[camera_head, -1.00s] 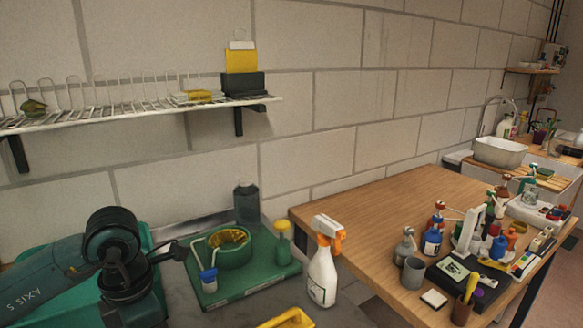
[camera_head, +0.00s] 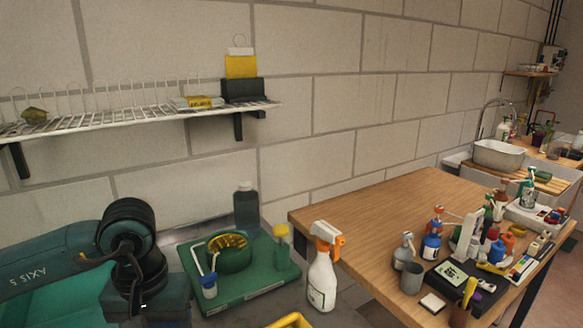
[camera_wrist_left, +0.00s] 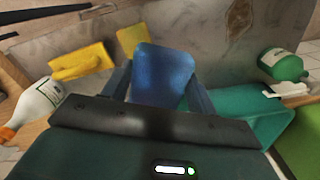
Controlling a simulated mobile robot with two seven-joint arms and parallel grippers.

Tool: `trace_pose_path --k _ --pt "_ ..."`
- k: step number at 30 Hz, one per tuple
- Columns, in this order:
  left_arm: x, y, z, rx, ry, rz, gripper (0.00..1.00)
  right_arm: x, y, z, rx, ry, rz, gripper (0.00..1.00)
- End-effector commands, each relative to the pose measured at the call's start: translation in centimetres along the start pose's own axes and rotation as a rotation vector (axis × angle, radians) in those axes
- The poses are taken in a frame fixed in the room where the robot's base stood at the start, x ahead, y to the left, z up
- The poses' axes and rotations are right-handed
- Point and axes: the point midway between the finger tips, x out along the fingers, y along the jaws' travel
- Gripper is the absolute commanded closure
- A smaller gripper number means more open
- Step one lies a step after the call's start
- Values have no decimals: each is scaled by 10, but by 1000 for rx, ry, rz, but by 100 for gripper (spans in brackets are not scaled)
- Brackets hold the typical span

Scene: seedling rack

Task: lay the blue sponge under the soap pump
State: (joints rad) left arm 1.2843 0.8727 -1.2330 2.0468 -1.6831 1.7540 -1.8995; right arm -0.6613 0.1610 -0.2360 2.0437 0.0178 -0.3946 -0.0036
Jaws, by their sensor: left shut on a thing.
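The blue sponge (camera_wrist_left: 163,76) is between the fingers of my left gripper (camera_wrist_left: 159,88) in the left wrist view. The gripper is shut on it, and the sponge's broad face is towards the camera. A green bottle with a white pump top, which looks like the soap pump (camera_wrist_left: 281,64), is at the right of that view, apart from the sponge. I cannot make out the soap pump in the head view. There my left arm comes in from the left, and its fingers are not visible. My right gripper is not in view.
A green tub (camera_wrist_left: 262,121) is right of the sponge in the wrist view. A wire shelf (camera_head: 130,113) hangs above. The wooden table (camera_head: 370,216) holds several bottles.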

Motion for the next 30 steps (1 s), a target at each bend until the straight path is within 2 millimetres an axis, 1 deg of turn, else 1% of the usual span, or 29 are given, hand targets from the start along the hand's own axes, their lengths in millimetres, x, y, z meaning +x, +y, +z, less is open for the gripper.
trace_pose_path --k 2,3,5,6,9,11,30 --pt "-1 0 0 61 0 -1 63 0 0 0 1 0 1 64" --pt "2 0 1 81 -2 -2 63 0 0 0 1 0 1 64" --pt "13 0 2 101 -6 -3 63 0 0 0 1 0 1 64" --pt "22 0 3 107 -7 -3 63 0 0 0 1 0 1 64" --pt "41 -1 5 112 -6 -3 63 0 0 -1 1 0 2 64" --pt "46 0 6 112 -3 -1 63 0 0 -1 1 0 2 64" --pt "47 0 5 108 -1 -1 63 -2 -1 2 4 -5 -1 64"
